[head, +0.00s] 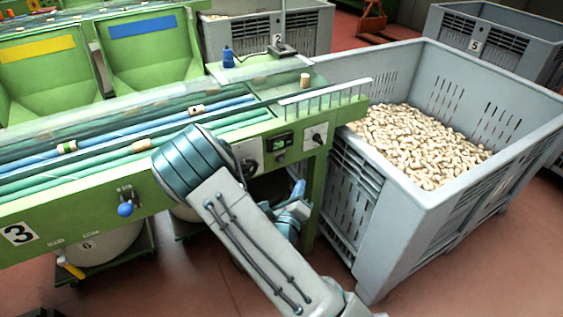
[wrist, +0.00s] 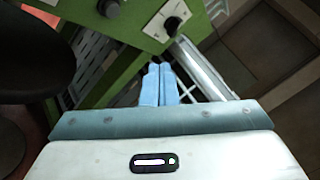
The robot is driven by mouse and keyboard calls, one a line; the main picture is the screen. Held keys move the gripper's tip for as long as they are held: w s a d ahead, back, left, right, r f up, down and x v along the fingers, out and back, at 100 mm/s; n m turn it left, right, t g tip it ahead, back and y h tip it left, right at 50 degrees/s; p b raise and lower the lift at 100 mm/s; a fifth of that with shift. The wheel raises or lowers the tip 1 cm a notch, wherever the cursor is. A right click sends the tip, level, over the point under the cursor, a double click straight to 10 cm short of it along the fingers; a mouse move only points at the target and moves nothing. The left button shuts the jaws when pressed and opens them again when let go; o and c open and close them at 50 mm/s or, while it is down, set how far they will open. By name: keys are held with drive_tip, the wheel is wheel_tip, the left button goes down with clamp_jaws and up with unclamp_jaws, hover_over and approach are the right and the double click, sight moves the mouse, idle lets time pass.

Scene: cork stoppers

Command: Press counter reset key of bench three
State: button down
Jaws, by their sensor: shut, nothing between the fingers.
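Bench three is the green sorting bench with a "3" plate (head: 18,234) on its front in the head view. A small counter display (head: 279,142) with lit digits sits on its front panel, between a dial on a pale plate (head: 248,160) and a black knob on a white plate (head: 317,137). A small dark spot shows just under the display; I cannot tell whether it is the reset key. My gripper (head: 298,188) is below the panel, partly hidden by my arm. In the wrist view its blue fingers (wrist: 158,70) are together and empty, pointing towards the green front, apart from the knob (wrist: 172,25).
A large grey crate (head: 370,240) full of corks (head: 420,145) stands close to the bench's right end. A blue-handled lever (head: 125,209) sticks out of the bench front at left. Open red floor lies before the bench.

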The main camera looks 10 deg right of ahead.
drive_tip(key=w+a, duration=0.2)
drive_tip(key=w, duration=0.5)
drive_tip(key=shift+w+a, duration=0.25)
drive_tip(key=shift+w, duration=0.1)
drive_tip(key=shift+w, duration=0.1)
idle(1.7)
drive_tip(key=shift+w+a+p, duration=0.15)
drive_tip(key=shift+w+p, duration=0.15)
drive_tip(key=shift+w, duration=0.05)
drive_tip(key=shift+w+a, duration=0.1)
drive_tip(key=shift+w, duration=0.3)
idle(0.6)
drive_tip(key=shift+s, duration=0.15)
drive_tip(key=shift+s+d+p, duration=0.25)
drive_tip(key=shift+s+p, duration=0.15)
drive_tip(key=shift+s, duration=0.25)
drive_tip(key=shift+s+d+p, duration=0.15)
drive_tip(key=shift+s+d, duration=0.1)
drive_tip(key=shift+s, duration=0.55)
drive_tip(key=shift+s+d+p, duration=0.2)
drive_tip(key=shift+s+d, duration=0.05)
drive_tip(key=shift+s, duration=0.55)
drive_tip(key=shift+s+d+p, duration=0.15)
drive_tip(key=shift+s+d, duration=0.1)
drive_tip(key=shift+s, duration=0.55)
